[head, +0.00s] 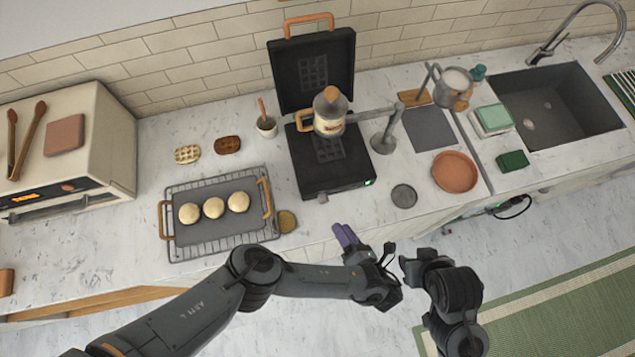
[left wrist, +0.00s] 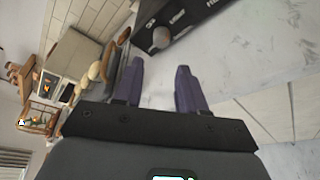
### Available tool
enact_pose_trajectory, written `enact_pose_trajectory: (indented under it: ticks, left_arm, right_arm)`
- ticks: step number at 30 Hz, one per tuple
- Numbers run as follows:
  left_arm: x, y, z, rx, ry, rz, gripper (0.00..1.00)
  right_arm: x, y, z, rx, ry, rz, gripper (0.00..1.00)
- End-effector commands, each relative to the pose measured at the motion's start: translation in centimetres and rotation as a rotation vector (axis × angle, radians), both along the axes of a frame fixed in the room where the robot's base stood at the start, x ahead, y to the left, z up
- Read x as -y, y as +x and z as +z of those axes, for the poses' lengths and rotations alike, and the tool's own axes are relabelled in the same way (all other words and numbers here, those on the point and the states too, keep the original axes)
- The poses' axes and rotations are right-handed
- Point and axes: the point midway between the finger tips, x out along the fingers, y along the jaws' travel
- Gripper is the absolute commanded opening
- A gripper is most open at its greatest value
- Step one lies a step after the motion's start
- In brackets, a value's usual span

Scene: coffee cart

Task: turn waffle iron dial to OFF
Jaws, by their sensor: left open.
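The black waffle iron (head: 318,180) stands open on the counter, lid raised at the back, with a small green light at its front right corner. In the left wrist view its front panel (left wrist: 190,20) shows at the top, with white lettering and a round grey dial (left wrist: 162,37). The dial's exact setting is too small to read. My left gripper (head: 345,235), with purple fingers, is open and empty in front of the waffle iron. In the left wrist view its fingers (left wrist: 158,80) are apart, short of the dial. Part of my right arm (head: 440,270) shows; its jaw state is unclear.
A batter dispenser (head: 330,112) hangs over the lower plate from a stand (head: 383,142). A wire rack (head: 245,241) with a tray of dough rounds is left. A grey disc (head: 403,196) and a terracotta plate (head: 455,171) lie right. Counter before the iron is clear.

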Motion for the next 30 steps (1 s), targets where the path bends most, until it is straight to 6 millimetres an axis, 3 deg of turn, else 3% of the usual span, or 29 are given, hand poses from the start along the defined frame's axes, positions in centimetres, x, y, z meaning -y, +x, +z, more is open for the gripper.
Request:
enact_pose_trajectory:
  ticks: [5, 18, 30]
  left_arm:
    - [-0.8, 1.1, -0.8, 0.003, 0.005, -0.009, 0.41]
    - [-4.4, 6.6, -2.3, 0.004, 0.002, -0.008, 0.41]
    - [-5.7, 8.5, -2.3, 0.002, 0.003, -0.008, 0.41]
  right_arm:
    - [0.3, -0.7, -1.8, -0.017, -0.009, 0.003, 0.43]
    - [0.6, -0.9, -6.7, -0.024, -0.022, 0.009, 0.43]
    - [0.4, -0.8, -5.7, -0.019, -0.012, 0.004, 0.43]
